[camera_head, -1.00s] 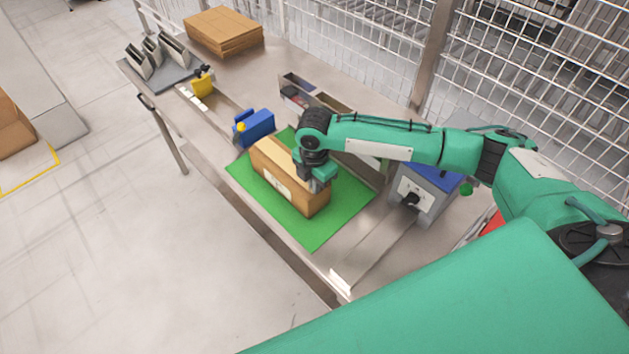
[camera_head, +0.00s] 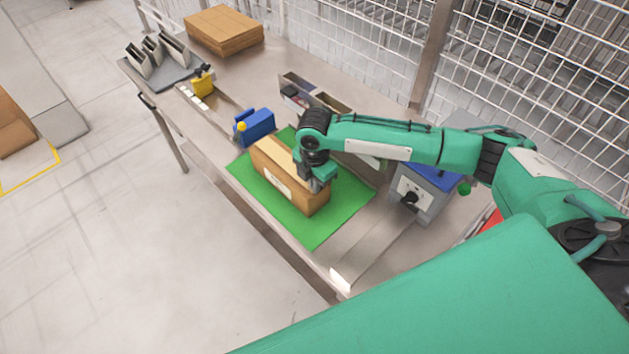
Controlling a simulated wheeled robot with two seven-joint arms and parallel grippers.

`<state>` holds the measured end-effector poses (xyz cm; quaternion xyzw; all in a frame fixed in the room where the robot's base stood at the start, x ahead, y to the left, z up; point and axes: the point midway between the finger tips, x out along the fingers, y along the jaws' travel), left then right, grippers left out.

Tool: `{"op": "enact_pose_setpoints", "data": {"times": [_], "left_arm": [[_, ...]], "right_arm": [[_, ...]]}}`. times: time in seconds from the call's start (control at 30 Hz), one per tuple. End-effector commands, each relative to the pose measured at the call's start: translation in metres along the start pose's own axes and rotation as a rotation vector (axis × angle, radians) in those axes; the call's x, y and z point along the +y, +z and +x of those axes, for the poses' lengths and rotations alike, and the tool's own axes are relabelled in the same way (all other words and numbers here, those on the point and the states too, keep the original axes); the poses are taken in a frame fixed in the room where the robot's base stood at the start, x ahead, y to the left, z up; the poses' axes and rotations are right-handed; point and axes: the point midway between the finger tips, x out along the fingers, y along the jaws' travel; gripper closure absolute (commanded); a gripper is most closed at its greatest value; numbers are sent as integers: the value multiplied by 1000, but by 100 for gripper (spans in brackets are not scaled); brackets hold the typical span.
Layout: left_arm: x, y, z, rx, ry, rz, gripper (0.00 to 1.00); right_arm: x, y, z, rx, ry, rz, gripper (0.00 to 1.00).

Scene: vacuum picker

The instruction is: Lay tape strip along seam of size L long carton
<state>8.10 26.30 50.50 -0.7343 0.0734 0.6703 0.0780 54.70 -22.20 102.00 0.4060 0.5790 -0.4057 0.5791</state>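The long brown carton (camera_head: 283,190) lies on the green mat (camera_head: 318,234) on the bench. A lighter strip runs lengthwise along its top, and a white label is on its near side. My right gripper (camera_head: 318,184) is at the right end of the carton's top, pointing down at it. Its fingers are mostly hidden by the wrist, so I cannot tell if they are open or touching the carton. A blue device with a yellow knob (camera_head: 254,127), perhaps a tape dispenser, stands just behind the carton's left end. My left gripper is out of view.
Flat cartons (camera_head: 224,32) are stacked at the far end of the bench. A grey rack (camera_head: 158,60) and a yellow tool (camera_head: 203,84) are at the far left. Open bins (camera_head: 315,98) line the back. A grey box with a blue top (camera_head: 421,195) stands right of the mat.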

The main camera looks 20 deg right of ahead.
Motion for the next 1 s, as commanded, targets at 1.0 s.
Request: {"op": "enact_pose_setpoints", "data": {"times": [1.0], "left_arm": [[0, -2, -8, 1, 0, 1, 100]], "right_arm": [[0, 0, 1, 0, 1, 0, 100]]}}
